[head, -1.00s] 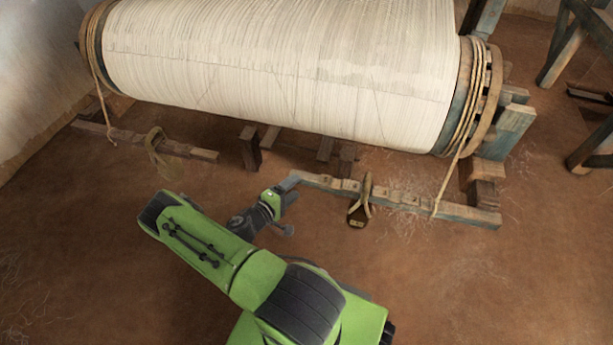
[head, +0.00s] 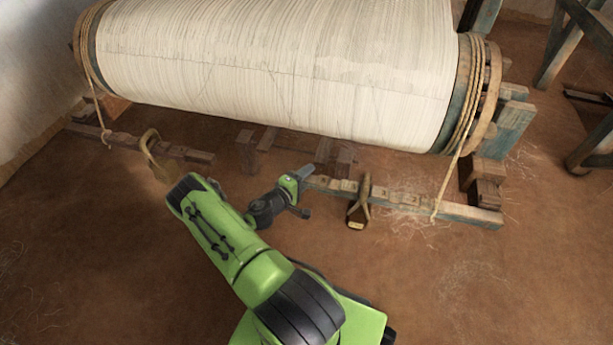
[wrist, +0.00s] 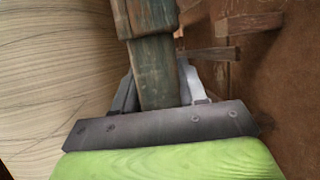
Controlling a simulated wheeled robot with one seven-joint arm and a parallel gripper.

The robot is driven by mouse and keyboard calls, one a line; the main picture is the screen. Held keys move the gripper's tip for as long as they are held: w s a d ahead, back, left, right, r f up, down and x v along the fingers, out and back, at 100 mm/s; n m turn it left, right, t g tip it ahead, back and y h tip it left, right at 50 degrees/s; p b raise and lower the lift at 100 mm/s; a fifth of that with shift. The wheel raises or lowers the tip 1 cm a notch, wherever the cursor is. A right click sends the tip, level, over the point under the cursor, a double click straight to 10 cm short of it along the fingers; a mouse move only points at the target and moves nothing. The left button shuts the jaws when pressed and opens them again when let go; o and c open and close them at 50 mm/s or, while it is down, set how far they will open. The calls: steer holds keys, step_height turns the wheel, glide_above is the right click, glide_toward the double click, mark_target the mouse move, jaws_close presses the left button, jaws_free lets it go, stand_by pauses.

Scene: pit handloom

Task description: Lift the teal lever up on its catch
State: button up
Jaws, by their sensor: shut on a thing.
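The teal lever (head: 460,210) is a worn, notched wooden bar, low in front of the right part of the warp roller. My gripper (head: 303,173) is shut on its left end. In the wrist view the worn teal bar (wrist: 155,75) runs between the two fingers (wrist: 158,90). A weight with a looped strap (head: 358,212) hangs on the bar, and a rope (head: 447,185) meets it near its right end. Dark wooden posts (head: 342,160) stand just behind and right of my gripper. I cannot tell which piece is the catch.
The big roller of pale warp (head: 270,75) fills the space above and behind. A second, brown lever (head: 185,152) with its own weight (head: 155,150) lies at left. A timber frame (head: 565,45) stands at far right. The earth floor (head: 480,290) in front is clear.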

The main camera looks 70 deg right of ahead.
jaws_close()
steer(key=shift+m+y, duration=0.3)
steer(key=shift+m, duration=0.2)
steer(key=r+p, duration=0.6)
steer(key=r, duration=0.1)
steer(key=shift+s+r, duration=0.1)
steer(key=shift+s, duration=0.15)
steer(key=o, duration=0.9)
jaws_free()
steer(key=shift+f+t, duration=0.2)
steer(key=shift+t, duration=0.1)
steer(key=shift+a, duration=0.1)
steer(key=p+v, duration=0.3)
steer(key=v, duration=1.2)
steer(key=shift+w+a+r, duration=0.1)
steer(key=shift+w+a, duration=0.1)
steer(key=shift+a, duration=0.1)
